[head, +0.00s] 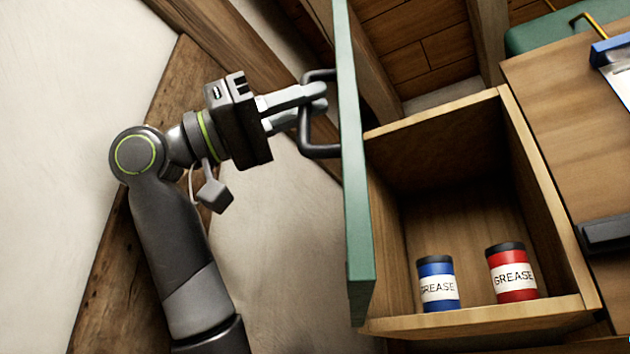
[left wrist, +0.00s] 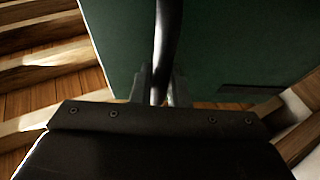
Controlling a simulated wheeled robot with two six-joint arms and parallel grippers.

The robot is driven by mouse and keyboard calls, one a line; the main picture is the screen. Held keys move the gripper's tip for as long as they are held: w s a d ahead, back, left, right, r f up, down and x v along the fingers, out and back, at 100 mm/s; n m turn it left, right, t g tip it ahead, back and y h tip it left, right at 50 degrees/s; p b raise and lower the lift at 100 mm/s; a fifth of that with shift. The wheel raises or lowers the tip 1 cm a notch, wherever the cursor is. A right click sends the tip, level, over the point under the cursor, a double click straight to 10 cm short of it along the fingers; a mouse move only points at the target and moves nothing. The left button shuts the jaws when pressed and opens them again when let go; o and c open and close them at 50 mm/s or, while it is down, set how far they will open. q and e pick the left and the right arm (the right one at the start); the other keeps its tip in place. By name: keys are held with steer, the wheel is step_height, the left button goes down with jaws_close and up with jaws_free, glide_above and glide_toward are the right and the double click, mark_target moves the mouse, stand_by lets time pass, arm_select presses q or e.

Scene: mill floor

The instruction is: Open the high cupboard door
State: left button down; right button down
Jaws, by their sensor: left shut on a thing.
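The green cupboard door (head: 355,190) stands swung open, seen nearly edge-on in the head view at the left side of the wooden cupboard (head: 520,318). Its dark bar handle (head: 320,151) is on the door's left face. My left gripper (head: 318,97) is shut on the handle. In the left wrist view the door's green face (left wrist: 225,45) fills the upper part, and the handle (left wrist: 168,45) runs down between the gripper fingers (left wrist: 158,88). Inside the cupboard stand a blue grease can (head: 437,284) and a red grease can (head: 512,272). My right gripper is not in view.
A wooden panel (head: 575,110) with a dark handle (head: 606,235) adjoins the cupboard on the right. A green object (head: 540,34) and a blue-edged item (head: 613,60) are at the upper right. A pale wall and wooden beams lie behind my left arm.

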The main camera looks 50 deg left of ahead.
arm_select(q)
steer(key=shift+a, duration=0.2)
steer(key=shift+r, duration=0.1)
steer(key=c, duration=1.4)
jaws_free()
step_height(320, 180, up, 8)
steer(key=shift+s+d+r+p, duration=0.1)
steer(key=shift+r+p, duration=0.15)
steer(key=shift+p, duration=0.7)
steer(key=shift+r, duration=0.7)
steer(key=shift+c, duration=0.3)
